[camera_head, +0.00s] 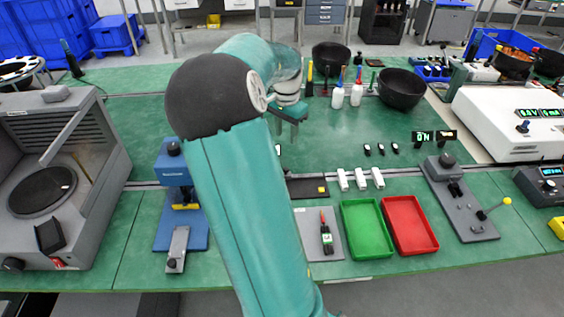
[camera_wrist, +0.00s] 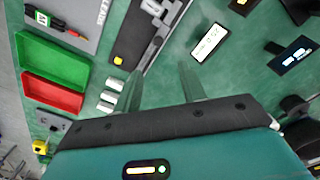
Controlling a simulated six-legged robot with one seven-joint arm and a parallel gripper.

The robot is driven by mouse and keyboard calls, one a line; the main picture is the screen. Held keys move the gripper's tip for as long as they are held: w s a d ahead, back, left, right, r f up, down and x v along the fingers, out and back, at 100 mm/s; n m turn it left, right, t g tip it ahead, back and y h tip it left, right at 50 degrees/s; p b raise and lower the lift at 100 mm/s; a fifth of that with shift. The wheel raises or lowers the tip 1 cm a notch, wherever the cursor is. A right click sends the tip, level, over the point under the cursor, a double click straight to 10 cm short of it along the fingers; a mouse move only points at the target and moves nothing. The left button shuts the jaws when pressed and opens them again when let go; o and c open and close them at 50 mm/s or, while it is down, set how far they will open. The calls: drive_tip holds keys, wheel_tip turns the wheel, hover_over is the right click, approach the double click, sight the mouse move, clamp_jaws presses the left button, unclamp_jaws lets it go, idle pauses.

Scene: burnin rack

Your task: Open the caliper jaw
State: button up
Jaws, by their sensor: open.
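A long grey and black tool that looks like the caliper (camera_wrist: 158,22) lies on a dark base (camera_wrist: 128,45) with a yellow square, at the top middle of the wrist view. Its jaw is too small and cut off to tell its state. In the head view the dark base (camera_head: 303,187) shows partly beside my arm, which hides the rest. My gripper (camera_wrist: 160,74) is open and empty, its two fingers apart above the green table, short of the tool in the picture. In the head view my gripper (camera_head: 290,118) hangs over the middle of the table.
A green tray (camera_head: 366,230) and a red tray (camera_head: 410,225) stand right of my arm. Several white blocks (camera_head: 360,180) lie behind them. A blue press (camera_head: 178,195) stands left. Black bowls (camera_head: 402,90) and bottles stand at the back. A white panel (camera_wrist: 209,42) lies near my fingers.

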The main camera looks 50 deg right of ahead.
sight(287, 168)
drive_tip(key=f, duration=1.2)
drive_tip(key=shift+s+a+f, duration=0.15)
drive_tip(key=shift+s+f, duration=0.05)
drive_tip(key=shift+f, duration=0.2)
drive_tip(key=shift+c, duration=0.2)
clamp_jaws()
